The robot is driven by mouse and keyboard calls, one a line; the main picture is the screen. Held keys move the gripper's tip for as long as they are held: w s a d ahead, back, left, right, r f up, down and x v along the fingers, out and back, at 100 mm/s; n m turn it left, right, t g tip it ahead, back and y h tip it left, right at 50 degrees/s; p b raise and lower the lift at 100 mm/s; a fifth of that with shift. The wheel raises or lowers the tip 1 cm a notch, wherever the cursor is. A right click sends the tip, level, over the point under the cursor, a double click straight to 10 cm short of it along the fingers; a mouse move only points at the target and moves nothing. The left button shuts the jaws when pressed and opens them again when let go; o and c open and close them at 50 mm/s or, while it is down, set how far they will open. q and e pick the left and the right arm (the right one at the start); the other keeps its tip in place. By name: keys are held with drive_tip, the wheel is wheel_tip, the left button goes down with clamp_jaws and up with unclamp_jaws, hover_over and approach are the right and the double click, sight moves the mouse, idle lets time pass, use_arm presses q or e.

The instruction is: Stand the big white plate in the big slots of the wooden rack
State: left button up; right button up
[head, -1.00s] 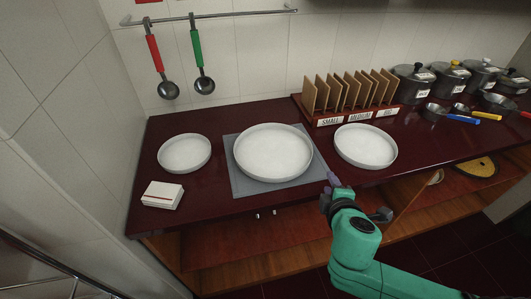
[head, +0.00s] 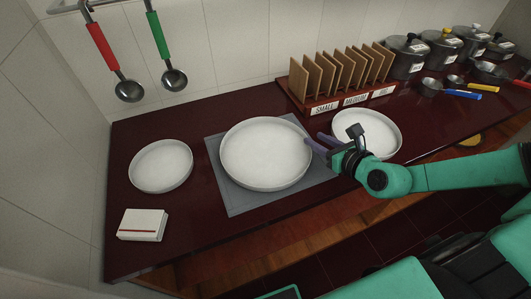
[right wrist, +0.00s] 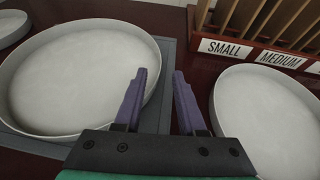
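The big white plate (head: 266,153) lies flat on a grey mat (head: 236,199) in the middle of the counter; it also fills the left of the right wrist view (right wrist: 82,75). The wooden rack (head: 324,107) stands behind and to the right, with upright dividers and labels reading SMALL, MEDIUM and a third one; no plate stands in it. My right gripper (head: 316,143) is open and empty, at the right rim of the big plate. Its purple fingers (right wrist: 157,100) are apart in the right wrist view, with one finger near or over the plate's rim. My left gripper is not in view.
A smaller white plate (head: 160,165) lies at the left and another (head: 367,130) lies right of the mat, close to my right gripper. A white box (head: 143,224) sits front left. Pots (head: 405,58) and a blue-handled pan (head: 449,94) stand at the right. Ladles (head: 127,89) hang at back left.

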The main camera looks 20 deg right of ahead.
sight(304, 135)
drive_tip(key=b+x, duration=0.2)
drive_tip(key=x, duration=0.4)
drive_tip(key=shift+a+f+b, duration=0.1)
drive_tip(key=shift+f+b, duration=0.15)
drive_tip(key=shift+b, duration=0.1)
drive_tip(key=shift+w, duration=0.45)
drive_tip(key=shift+c, duration=0.6)
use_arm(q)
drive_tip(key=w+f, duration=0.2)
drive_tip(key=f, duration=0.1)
use_arm(e)
clamp_jaws()
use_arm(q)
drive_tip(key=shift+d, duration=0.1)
